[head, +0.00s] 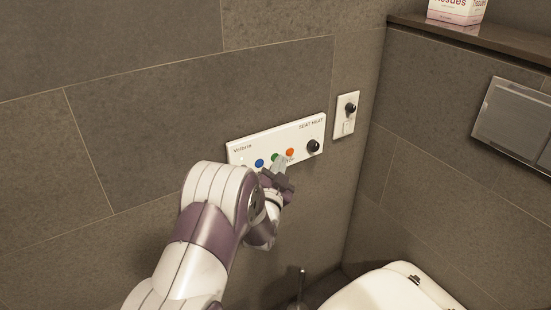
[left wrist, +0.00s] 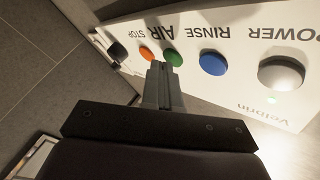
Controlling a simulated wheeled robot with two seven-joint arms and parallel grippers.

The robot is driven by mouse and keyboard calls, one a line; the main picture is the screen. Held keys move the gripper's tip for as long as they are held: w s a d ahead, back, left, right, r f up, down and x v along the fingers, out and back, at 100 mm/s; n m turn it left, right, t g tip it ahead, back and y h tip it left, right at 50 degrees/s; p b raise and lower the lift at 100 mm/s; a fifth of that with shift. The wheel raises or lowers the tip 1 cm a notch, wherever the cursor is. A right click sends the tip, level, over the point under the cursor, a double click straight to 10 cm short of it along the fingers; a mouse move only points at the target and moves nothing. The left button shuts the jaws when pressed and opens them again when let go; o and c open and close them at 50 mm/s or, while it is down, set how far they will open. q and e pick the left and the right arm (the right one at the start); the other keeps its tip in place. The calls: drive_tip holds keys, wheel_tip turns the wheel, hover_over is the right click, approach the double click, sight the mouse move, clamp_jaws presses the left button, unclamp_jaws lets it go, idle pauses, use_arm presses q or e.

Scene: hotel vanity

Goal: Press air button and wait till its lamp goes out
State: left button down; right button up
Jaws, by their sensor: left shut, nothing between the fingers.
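The white control panel (head: 305,128) is on the tiled wall. The left wrist view shows it upside down, with the green AIR button (left wrist: 174,58) between the blue RINSE button (left wrist: 212,63) and the orange STOP button (left wrist: 146,54). The AIR button also shows in the head view (head: 276,157). My left gripper (left wrist: 158,66) is shut and empty, its tips close to the panel between the AIR and STOP buttons; I cannot tell whether they touch. I see no lit lamp at AIR. My right gripper is out of view.
A black knob (head: 313,146) sits at the panel's right end under SEAT HEAT. A smaller plate (head: 347,104) with a knob is right of it. A toilet (head: 385,290) is at lower right, with a flush plate (head: 512,117) and a shelf (head: 480,36) above.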

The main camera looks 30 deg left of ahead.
use_arm(q)
drive_tip(key=shift+w+a, duration=0.1)
drive_tip(key=shift+a, duration=0.1)
drive_tip(key=shift+d, duration=0.1)
idle(0.4)
drive_tip(key=shift+s+d, duration=0.4)
drive_tip(key=shift+d, duration=0.2)
drive_tip(key=d, duration=0.1)
drive_tip(key=s+d, duration=0.1)
drive_tip(key=d, duration=0.1)
drive_tip(key=s+d, duration=0.1)
drive_tip(key=shift+s+d, duration=0.15)
drive_tip(key=shift+s, duration=0.1)
idle(0.7)
